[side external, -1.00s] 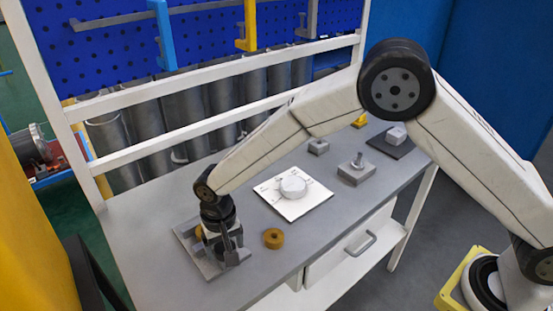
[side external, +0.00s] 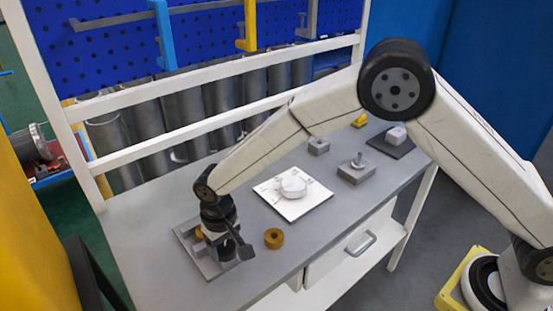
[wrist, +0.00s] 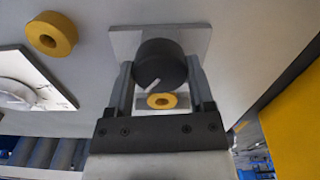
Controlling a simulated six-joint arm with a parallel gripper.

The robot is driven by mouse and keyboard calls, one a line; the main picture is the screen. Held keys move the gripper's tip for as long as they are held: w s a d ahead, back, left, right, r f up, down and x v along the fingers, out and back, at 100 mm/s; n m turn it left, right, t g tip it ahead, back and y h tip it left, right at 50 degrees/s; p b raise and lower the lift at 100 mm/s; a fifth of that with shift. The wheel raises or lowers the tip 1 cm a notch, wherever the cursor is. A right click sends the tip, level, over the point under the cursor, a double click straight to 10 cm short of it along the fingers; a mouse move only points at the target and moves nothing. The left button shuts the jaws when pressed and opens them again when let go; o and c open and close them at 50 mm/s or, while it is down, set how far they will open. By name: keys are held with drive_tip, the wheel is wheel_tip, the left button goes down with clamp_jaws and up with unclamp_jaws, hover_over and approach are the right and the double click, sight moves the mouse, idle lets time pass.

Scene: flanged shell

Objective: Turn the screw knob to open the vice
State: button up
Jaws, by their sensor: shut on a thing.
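The screw knob (wrist: 160,62) is a dark round knob with a white pointer line, seen in the wrist view between my two fingers. My gripper (wrist: 160,75) is shut on it from both sides. The vice (wrist: 194,40) shows as a grey plate behind the knob. A yellow ring-like piece (wrist: 161,101) sits at the vice beside the knob, against a pale block. In the side view my gripper (side external: 220,243) points down over the vice (side external: 186,234) at the table's left end and hides the knob and most of the vice.
A loose yellow ring (side external: 274,238) lies on the table just right of the vice. A white plate with a round dial (side external: 293,188) lies farther right. A grey block with a peg (side external: 357,168) and other small blocks stand beyond. The table's front edge is close to the vice.

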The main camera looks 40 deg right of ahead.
sight(224, 247)
drive_tip(key=n, duration=0.5)
drive_tip(key=shift+r, duration=0.1)
drive_tip(key=n, duration=0.5)
drive_tip(key=shift+n, duration=0.4)
drive_tip(key=n, duration=0.5)
drive_tip(key=shift+n, duration=0.3)
drive_tip(key=n, duration=0.4)
drive_tip(key=shift+n, duration=0.3)
drive_tip(key=o, duration=1.2)
drive_tip(key=shift+o, duration=0.2)
drive_tip(key=shift+r, duration=3.9)
